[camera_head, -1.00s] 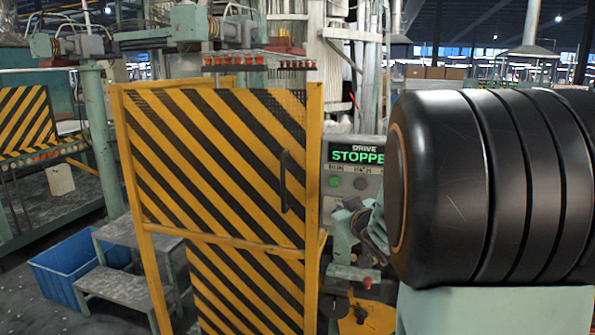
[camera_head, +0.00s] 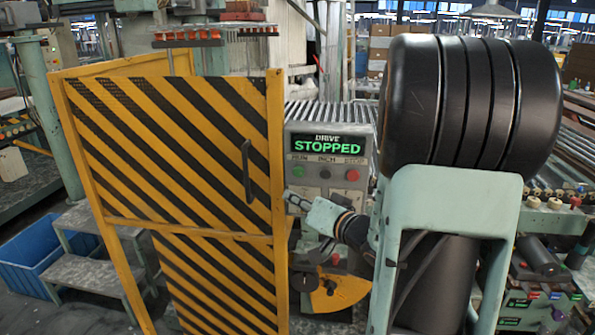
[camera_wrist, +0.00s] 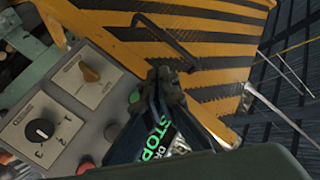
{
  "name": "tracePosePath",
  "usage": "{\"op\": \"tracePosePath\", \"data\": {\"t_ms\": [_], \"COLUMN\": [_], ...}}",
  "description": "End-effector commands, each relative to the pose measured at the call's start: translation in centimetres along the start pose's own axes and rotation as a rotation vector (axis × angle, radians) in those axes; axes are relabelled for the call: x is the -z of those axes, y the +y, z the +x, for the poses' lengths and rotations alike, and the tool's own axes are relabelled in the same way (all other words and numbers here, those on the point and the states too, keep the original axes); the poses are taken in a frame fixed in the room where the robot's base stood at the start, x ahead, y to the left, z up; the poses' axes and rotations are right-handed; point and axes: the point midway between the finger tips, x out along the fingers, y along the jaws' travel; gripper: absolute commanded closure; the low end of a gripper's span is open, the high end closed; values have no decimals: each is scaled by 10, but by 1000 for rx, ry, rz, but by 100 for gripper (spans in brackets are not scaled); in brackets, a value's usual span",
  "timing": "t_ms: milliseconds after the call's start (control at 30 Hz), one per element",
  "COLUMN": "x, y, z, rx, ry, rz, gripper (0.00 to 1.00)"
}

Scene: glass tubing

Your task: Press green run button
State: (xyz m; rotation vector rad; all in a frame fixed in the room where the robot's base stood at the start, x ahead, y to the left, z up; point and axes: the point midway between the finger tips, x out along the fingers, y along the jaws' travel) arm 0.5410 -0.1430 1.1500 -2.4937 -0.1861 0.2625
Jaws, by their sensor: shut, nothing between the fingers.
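The drive panel (camera_head: 310,142) stands right of the striped gate, its display reading STOPPED in green. The green run button (camera_head: 297,172) is at its left, under the RUN label; a dark inch button (camera_head: 325,174) and a red stop button (camera_head: 352,175) follow to the right. My gripper (camera_head: 292,198) is shut and empty, in front of the panel's lower left, below the green button in the picture. In the wrist view, my gripper's fingers (camera_wrist: 168,80) pass just right of the green button (camera_wrist: 134,97) and partly cover the display. I see no clear contact.
The yellow-black striped gate (camera_head: 185,150) with a handle stands close left of my gripper. The wrist view shows a black knob (camera_wrist: 40,130) and a yellow knob (camera_wrist: 90,73) beside the buttons.

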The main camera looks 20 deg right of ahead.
Motion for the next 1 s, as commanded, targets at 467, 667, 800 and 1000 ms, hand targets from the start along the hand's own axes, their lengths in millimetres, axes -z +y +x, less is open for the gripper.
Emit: {"op": "tracePosePath", "data": {"t_ms": [467,667,800,1000], "x": [17,32,40,45], "y": [18,32,38,44], "z": [24,43,54,61], "rx": [-1,-1,-1,-2], "ry": [1,2,1,0], "rz": [-3,-3,-2,-2], "gripper": [100,100,100,100]}}
